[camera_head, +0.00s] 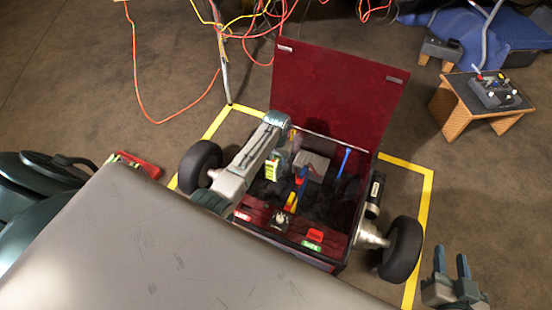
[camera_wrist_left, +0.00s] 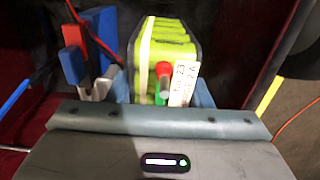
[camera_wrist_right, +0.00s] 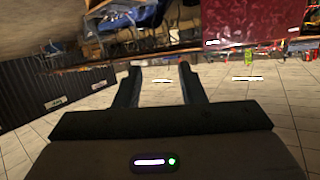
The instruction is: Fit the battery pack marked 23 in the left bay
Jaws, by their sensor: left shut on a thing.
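The battery pack (camera_head: 271,171) is yellow-green with dark edges. In the left wrist view the pack (camera_wrist_left: 168,38) has a red and a green terminal and a white label on which 23 can be read. My left gripper (camera_head: 281,152) is shut on the pack inside the open dark red box (camera_head: 340,88); its blue fingers (camera_wrist_left: 160,92) lie on either side of it. The left bay is hidden or too small to make out, and I cannot tell whether the pack touches the box floor. My right gripper (camera_head: 452,264) is open and empty, outside the box at the lower right.
In the box are a blue-handled tool (camera_head: 344,161), a grey block (camera_head: 311,166) and blue and red connectors (camera_head: 301,176). A wooden stool (camera_head: 480,105) stands right.

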